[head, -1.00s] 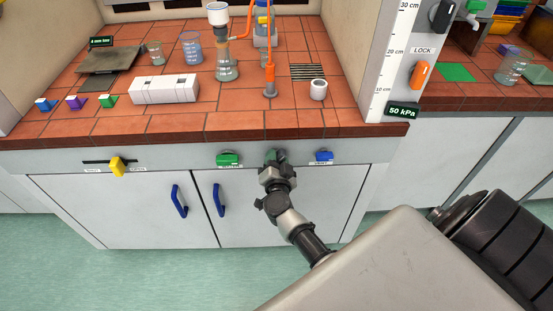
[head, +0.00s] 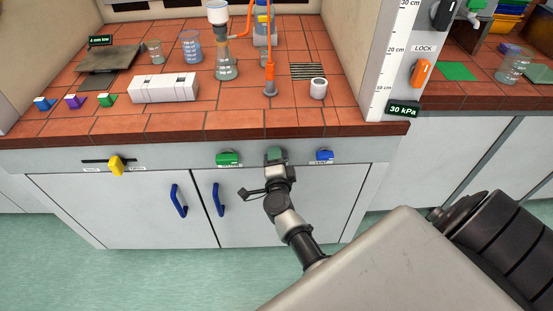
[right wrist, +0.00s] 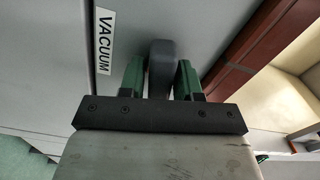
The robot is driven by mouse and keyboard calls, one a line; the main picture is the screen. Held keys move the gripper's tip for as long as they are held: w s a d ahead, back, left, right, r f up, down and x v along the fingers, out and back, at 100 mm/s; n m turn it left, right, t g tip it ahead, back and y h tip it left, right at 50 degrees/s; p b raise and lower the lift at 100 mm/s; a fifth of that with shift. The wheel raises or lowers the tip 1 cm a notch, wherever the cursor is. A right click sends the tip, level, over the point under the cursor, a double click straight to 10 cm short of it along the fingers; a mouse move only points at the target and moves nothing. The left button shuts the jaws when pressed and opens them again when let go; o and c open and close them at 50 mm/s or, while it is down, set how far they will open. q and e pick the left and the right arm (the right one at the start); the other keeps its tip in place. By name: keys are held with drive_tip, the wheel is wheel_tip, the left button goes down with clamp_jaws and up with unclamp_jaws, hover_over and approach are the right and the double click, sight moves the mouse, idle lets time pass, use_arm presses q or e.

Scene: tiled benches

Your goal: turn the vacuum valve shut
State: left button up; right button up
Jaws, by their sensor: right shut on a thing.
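The vacuum valve's dark grey handle (right wrist: 161,58) is on the grey bench front, beside the VACUUM label (right wrist: 104,35) in the right wrist view. My right gripper (right wrist: 160,80) is shut on this handle, with one green finger on each side. In the head view my right gripper (head: 275,156) is at the bench front and mostly hides the valve. My left gripper is not in view.
A green knob (head: 228,159) is left of the valve and a blue knob (head: 324,156) right of it. A yellow slider handle (head: 116,166) is further left. A display (head: 403,110) reads 30 kPa. Glassware, including a flask (head: 227,68), stands on the tiled bench (head: 190,123).

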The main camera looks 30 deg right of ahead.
drive_tip(key=shift+f+m, duration=0.1)
drive_tip(key=shift+m, duration=1.1)
drive_tip(key=o, duration=0.8)
drive_tip(key=shift+c, duration=0.2)
drive_tip(key=shift+s, duration=0.1)
drive_tip(key=v, duration=1)
drive_tip(key=shift+s+a+p, duration=0.2)
drive_tip(key=shift+s+p, duration=0.1)
drive_tip(key=shift+p, duration=0.05)
